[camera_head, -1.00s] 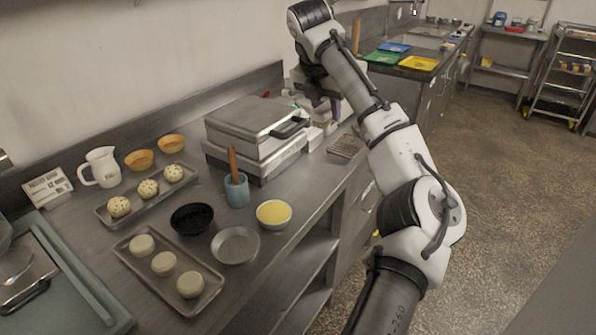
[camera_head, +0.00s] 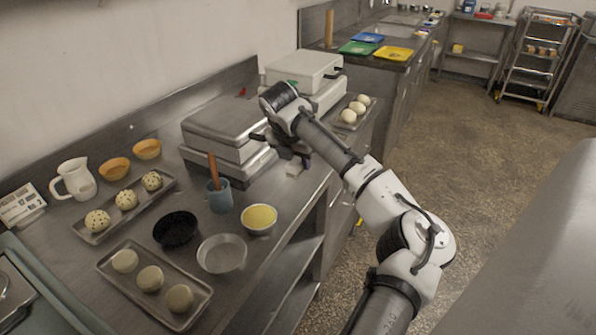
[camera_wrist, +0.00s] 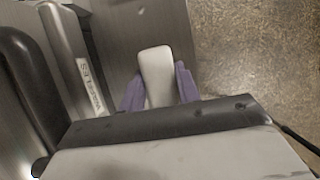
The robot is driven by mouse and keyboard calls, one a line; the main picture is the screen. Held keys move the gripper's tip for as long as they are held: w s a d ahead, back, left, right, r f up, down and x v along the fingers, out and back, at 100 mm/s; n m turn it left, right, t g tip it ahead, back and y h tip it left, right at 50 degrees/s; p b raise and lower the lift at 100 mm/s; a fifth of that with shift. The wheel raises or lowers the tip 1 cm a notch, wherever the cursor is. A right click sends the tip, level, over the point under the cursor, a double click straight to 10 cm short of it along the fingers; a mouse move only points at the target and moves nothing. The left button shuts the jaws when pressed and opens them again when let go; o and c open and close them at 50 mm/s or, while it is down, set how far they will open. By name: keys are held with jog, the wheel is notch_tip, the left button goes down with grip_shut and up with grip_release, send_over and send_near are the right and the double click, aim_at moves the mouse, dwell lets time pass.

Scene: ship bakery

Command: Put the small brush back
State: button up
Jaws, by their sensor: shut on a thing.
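My gripper (camera_head: 298,158) is over the counter's front edge, just right of the nearer waffle iron. In the wrist view its purple fingers (camera_wrist: 160,92) are shut on a pale, blunt-ended piece, which appears to be the small brush (camera_wrist: 156,70). No bristles show, so I cannot be sure. In the head view a small whitish block (camera_head: 293,168) shows just under my gripper. A blue cup (camera_head: 220,198) with a wooden handle (camera_head: 213,168) standing in it is left of my gripper, in front of the waffle iron.
The nearer waffle iron (camera_head: 225,125) has a dark handle, close on the left in the wrist view (camera_wrist: 35,85). Behind are a second appliance (camera_head: 303,70) and a tray of pale balls (camera_head: 348,117). Bowls and trays fill the near counter. The floor (camera_head: 470,150) at right is clear.

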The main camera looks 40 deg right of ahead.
aim_at(298, 185)
jog(key=shift+f+p, duration=0.4)
jog(key=shift+f, duration=1.85)
jog(key=shift+f, duration=0.2)
jog(key=o, duration=0.9)
jog(key=shift+o, duration=0.2)
jog(key=shift+r, duration=0.1)
jog(key=b+v, duration=0.2)
jog(key=v, duration=1)
